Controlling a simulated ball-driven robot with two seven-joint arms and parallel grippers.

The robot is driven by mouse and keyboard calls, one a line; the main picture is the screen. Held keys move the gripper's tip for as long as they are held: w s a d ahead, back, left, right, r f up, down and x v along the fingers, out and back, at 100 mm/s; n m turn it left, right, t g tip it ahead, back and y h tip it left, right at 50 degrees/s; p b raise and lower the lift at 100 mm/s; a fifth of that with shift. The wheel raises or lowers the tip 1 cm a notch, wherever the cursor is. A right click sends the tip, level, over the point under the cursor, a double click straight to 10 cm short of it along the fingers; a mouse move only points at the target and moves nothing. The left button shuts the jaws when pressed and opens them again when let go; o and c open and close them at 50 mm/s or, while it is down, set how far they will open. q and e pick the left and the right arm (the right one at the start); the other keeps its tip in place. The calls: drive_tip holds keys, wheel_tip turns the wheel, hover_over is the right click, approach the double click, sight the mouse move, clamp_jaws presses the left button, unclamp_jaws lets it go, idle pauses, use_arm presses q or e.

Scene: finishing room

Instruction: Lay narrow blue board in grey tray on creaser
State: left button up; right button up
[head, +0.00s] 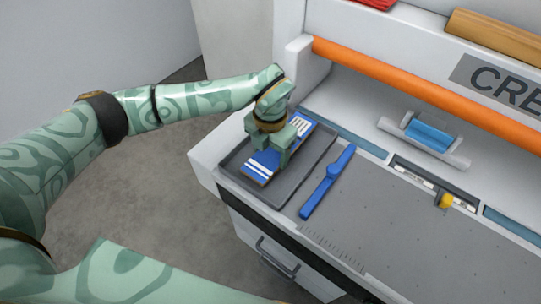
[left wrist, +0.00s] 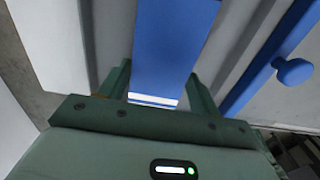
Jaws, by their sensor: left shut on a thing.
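The narrow blue board (head: 258,168) has white stripes near its end and lies lengthwise in the grey tray (head: 290,185) at the left end of the creaser (head: 420,222). My left gripper (head: 271,152) is over the tray, shut on the board across its width. In the left wrist view the blue board (left wrist: 172,45) runs between the two fingers of my left gripper (left wrist: 160,85). The fingers hide the board's middle in the head view. I cannot tell whether the board touches the tray floor. My right gripper is not in view.
A blue bar with a knob (head: 327,182) lies right of the tray. An orange bar (head: 420,88) crosses above the bed. A yellow knob (head: 446,201) and a blue-topped clamp-like part (head: 428,134) are further right. The grey bed at front right is clear.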

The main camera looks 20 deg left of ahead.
use_arm(q)
drive_tip(key=shift+f, duration=0.95)
drive_tip(key=o, duration=1.1)
drive_tip(key=shift+f, duration=0.15)
wheel_tip(320, 180, up, 12)
drive_tip(key=shift+r+p, duration=0.2)
drive_tip(key=shift+p, duration=0.65)
